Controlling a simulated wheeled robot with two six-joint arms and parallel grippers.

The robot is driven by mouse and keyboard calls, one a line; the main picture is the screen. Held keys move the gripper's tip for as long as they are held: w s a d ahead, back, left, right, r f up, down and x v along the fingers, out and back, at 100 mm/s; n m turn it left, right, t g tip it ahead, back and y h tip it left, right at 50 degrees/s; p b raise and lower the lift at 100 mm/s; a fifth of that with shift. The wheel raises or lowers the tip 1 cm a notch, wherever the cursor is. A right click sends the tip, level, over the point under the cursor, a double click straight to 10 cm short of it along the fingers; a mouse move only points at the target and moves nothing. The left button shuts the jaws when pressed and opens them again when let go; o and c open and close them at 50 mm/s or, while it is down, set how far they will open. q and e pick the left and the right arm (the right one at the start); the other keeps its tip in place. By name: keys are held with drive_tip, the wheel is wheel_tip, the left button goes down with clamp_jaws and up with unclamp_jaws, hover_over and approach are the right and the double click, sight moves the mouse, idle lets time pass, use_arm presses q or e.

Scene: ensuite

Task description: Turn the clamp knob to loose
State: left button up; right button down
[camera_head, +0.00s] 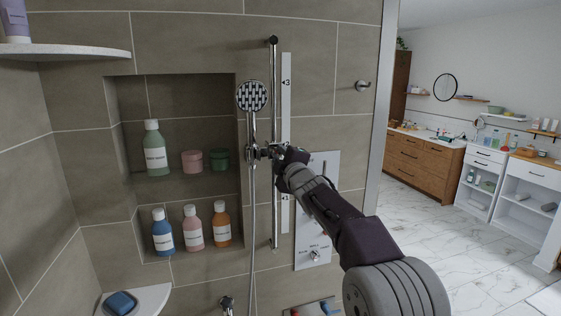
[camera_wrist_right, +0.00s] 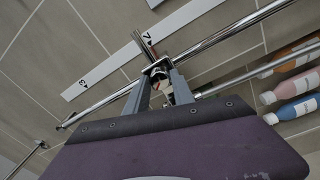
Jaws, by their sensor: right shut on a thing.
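The shower rail (camera_head: 274,95) stands upright on the tiled wall. The slider clamp (camera_head: 256,152) sits partway down it and holds the chrome hand shower (camera_head: 252,97). My right gripper (camera_head: 278,155) is at the clamp from the right, shut on its knob. In the right wrist view the two fingers (camera_wrist_right: 160,88) close on either side of the clamp knob (camera_wrist_right: 158,76), against the rail (camera_wrist_right: 225,45). The fingers cover much of the knob, so I cannot tell how far it is turned. My left gripper is not in view.
A white numbered strip (camera_head: 286,100) runs beside the rail. The hose (camera_head: 250,215) hangs below. A control plate (camera_head: 313,245) is behind my right arm. A wall niche with bottles (camera_head: 193,228) and jars (camera_head: 192,161) lies to the left. A hook (camera_head: 363,86) is at upper right.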

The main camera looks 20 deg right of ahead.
drive_tip(key=shift+n, duration=0.7)
drive_tip(key=c, duration=1.1)
unclamp_jaws()
drive_tip(key=shift+a, duration=0.1)
drive_tip(key=shift+s, duration=0.1)
drive_tip(key=shift+s+b, duration=0.2)
drive_tip(key=shift+b, duration=0.15)
drive_tip(key=s+b, duration=0.2)
drive_tip(key=s, duration=0.6)
drive_tip(key=shift+s+f, duration=0.15)
drive_tip(key=shift+s, duration=0.15)
